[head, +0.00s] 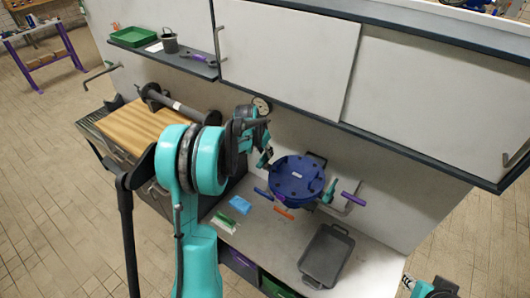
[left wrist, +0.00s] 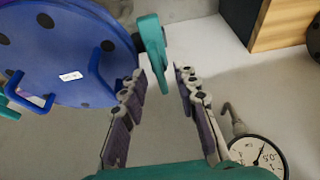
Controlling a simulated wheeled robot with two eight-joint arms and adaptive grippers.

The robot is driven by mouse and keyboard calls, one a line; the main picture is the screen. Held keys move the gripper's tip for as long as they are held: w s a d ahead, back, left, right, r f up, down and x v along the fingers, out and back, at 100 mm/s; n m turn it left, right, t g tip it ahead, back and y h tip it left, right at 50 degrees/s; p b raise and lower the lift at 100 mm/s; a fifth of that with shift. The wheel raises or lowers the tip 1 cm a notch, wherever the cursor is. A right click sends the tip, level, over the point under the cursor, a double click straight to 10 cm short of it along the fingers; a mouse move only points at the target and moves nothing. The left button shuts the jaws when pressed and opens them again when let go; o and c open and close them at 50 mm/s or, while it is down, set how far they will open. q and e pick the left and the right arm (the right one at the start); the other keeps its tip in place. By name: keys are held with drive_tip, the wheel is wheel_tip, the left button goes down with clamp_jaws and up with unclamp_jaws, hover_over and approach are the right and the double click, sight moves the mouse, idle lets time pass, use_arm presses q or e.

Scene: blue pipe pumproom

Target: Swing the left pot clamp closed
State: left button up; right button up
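The round blue pot (head: 297,182) sits on the light bench with its lid on. In the left wrist view the blue lid (left wrist: 55,60) with its blue handles fills the upper left. A teal clamp (left wrist: 152,45) stands at the lid's edge, its end reaching between my left fingertips. My left gripper (left wrist: 160,75) is open around that end, with a gap on both sides; I see no firm contact. In the head view my left gripper (head: 260,138) is just left of the pot. Another teal clamp (head: 329,191) is at the pot's right. My right gripper (head: 412,283) is only partly visible at the bottom right.
A dark grey tray (head: 325,258) lies in front of the pot. A blue sponge (head: 240,204) and a green brush (head: 224,221) lie left of it. A pressure gauge (left wrist: 258,156) is close to my left gripper. Cabinet doors (head: 285,50) overhang the bench behind.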

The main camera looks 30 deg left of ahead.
use_arm(q)
drive_tip(key=shift+f, duration=0.1)
clamp_jaws()
drive_tip(key=shift+n, duration=0.4)
drive_tip(key=shift+d+n+y+b, duration=0.2)
drive_tip(key=shift+n+y+b, duration=0.3)
drive_tip(key=shift+n, duration=0.5)
drive_tip(key=n+y, duration=0.1)
drive_tip(key=n, duration=0.2)
drive_tip(key=shift+w+d+n+g+b, duration=0.1)
drive_tip(key=shift+d+n+g+b, duration=0.05)
drive_tip(key=shift+n+g+b, duration=0.25)
drive_tip(key=n+y, duration=0.1)
drive_tip(key=n, duration=0.1)
drive_tip(key=n+g+y, duration=0.1)
drive_tip(key=n, duration=0.2)
drive_tip(key=shift+w+d+b, duration=0.15)
drive_tip(key=shift+b, duration=0.2)
drive_tip(key=shift+w+n+g+y, duration=0.15)
drive_tip(key=shift+n+g, duration=0.3)
drive_tip(key=shift+n, duration=0.75)
drive_tip(key=shift+n+g+y, duration=0.15)
drive_tip(key=shift+n+g, duration=0.3)
drive_tip(key=shift+n, duration=0.75)
